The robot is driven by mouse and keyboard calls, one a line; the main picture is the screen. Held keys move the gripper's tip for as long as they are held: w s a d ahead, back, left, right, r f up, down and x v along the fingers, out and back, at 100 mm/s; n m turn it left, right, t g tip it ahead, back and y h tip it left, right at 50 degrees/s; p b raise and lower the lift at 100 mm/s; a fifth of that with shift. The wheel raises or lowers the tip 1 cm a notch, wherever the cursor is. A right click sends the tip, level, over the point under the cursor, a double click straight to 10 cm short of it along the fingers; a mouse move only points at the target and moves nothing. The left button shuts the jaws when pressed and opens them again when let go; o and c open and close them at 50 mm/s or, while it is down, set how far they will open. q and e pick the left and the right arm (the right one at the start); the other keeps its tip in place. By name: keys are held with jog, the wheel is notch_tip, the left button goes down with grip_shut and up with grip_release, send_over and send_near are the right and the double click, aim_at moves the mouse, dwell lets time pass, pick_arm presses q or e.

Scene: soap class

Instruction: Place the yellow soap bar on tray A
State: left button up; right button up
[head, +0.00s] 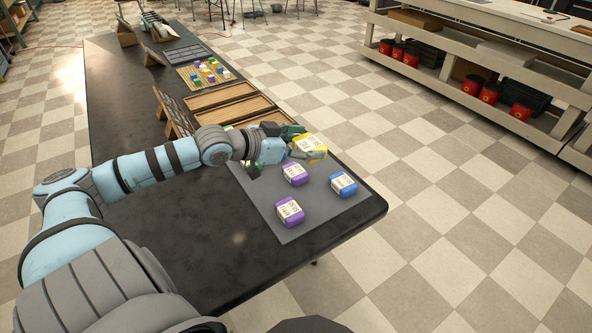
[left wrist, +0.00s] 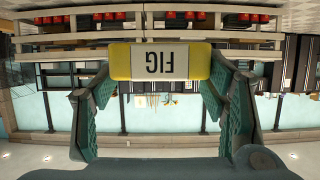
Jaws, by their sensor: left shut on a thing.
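The yellow soap bar (head: 313,146) is held in my left gripper (head: 296,145), above the far part of the grey mat (head: 265,206). In the left wrist view the bar (left wrist: 125,62) sits between the two green fingers, with a white label that reads FIG upside down. Wooden trays lie in a row beyond the mat: a far one (head: 222,95), a middle one (head: 250,107), and a nearer one partly hidden behind my arm. I cannot read which is tray A. My right gripper is not in view.
Two purple bars (head: 290,211) and a blue bar (head: 343,184) lie on the mat. Small wooden sign stands (head: 172,112) line the trays' left side. A slatted board (head: 203,74) with several small coloured pieces lies farther back. The black table (head: 130,235) is bare at front left.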

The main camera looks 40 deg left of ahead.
aim_at(303, 207)
pick_arm(q)
notch_tip(303, 207, down, 20)
jog(key=b, duration=0.8)
jog(key=shift+d+r+b, duration=0.15)
jog(key=shift+r+b, duration=0.05)
jog(key=shift+b, duration=0.1)
jog(key=shift+r, duration=0.1)
jog(key=o, duration=1.2)
